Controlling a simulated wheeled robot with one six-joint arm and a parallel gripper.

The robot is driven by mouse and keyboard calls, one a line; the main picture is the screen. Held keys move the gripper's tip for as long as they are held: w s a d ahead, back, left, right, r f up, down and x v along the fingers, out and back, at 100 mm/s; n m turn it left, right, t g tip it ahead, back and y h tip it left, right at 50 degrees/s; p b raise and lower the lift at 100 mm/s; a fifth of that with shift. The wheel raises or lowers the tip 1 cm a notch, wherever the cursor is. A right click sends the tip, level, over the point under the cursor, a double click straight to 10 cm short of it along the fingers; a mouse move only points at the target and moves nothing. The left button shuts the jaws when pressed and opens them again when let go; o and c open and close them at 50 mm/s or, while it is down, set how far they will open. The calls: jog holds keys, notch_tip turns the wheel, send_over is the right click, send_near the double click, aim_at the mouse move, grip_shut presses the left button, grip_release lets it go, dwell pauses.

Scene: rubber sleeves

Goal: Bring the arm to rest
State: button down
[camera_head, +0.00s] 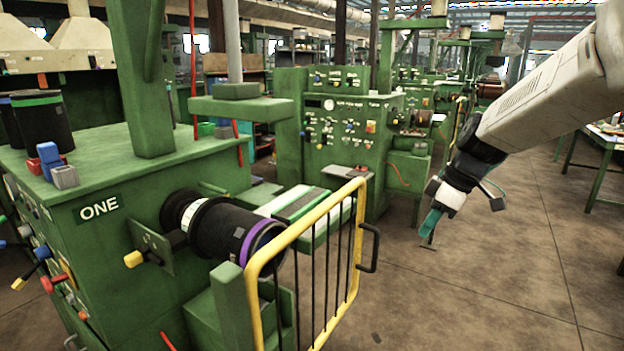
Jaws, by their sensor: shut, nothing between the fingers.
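My gripper (428,243) hangs at the end of my white arm, which comes in from the upper right. Its fingers point down and look closed, with nothing seen between them. It is over the open brown floor, right of the yellow barrier, and looks apart from everything around it. A black sleeve with a purple band (236,236) sits sideways on the spindle of the green machine marked ONE (97,210). Another black sleeve with a green band (42,124) stands upright on top of that machine, at the left.
A yellow barrier (306,222) with black bars stands in front of the spindle. Small red, blue and grey blocks (50,163) lie on the machine top. A second green machine with a control panel (345,135) stands behind. Concrete floor (500,270) at the right is clear.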

jog(key=s+a+r+m+h, duration=0.1)
jog(key=s+m, duration=0.4)
jog(key=s, duration=0.9)
jog(key=s+a+r+m+h, duration=0.1)
jog(key=s+m+h, duration=0.2)
jog(key=s, duration=1.2)
jog(key=m, duration=0.3)
jog(key=shift+s+a, duration=0.25)
jog(key=shift+s, duration=0.05)
jog(key=shift+a+r, duration=0.1)
jog(key=shift+a, duration=0.05)
